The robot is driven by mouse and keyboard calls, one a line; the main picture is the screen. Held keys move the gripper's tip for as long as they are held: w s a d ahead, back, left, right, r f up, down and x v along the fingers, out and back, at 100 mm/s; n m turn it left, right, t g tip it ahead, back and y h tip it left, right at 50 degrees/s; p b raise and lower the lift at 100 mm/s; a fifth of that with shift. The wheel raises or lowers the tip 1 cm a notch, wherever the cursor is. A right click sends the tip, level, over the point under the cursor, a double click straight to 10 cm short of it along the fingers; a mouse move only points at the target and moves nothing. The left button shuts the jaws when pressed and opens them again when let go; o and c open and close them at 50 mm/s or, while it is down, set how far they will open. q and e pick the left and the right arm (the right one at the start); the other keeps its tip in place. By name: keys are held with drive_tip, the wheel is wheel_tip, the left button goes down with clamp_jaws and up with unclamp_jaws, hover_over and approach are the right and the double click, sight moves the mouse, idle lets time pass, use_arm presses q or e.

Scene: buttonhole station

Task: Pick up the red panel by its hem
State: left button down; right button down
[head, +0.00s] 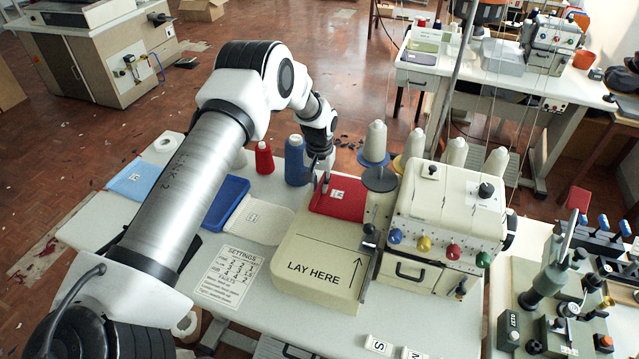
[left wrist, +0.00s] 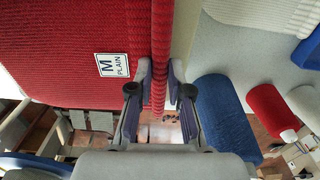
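The red panel (head: 341,200) lies flat on the beige machine bed beside the thread stand. In the left wrist view the red panel (left wrist: 70,50) fills the upper left, with a white "M PLAIN" label. Its hem (left wrist: 161,40) is a raised ribbed strip along the panel's edge. My left gripper (head: 321,185) points down at the panel's left edge. In the left wrist view the fingers of my left gripper (left wrist: 161,75) stand on either side of the hem, tips very close to it. Whether they press on it I cannot tell. My right gripper is not in view.
The "LAY HERE" bed (head: 318,268) is clear in front of the panel. The sewing machine (head: 447,215) and cone stand are close on the right.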

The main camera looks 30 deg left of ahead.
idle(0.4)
use_arm(q)
drive_tip(key=shift+r+p, duration=1.75)
drive_tip(key=shift+r, duration=0.75)
drive_tip(key=shift+s+f, duration=0.1)
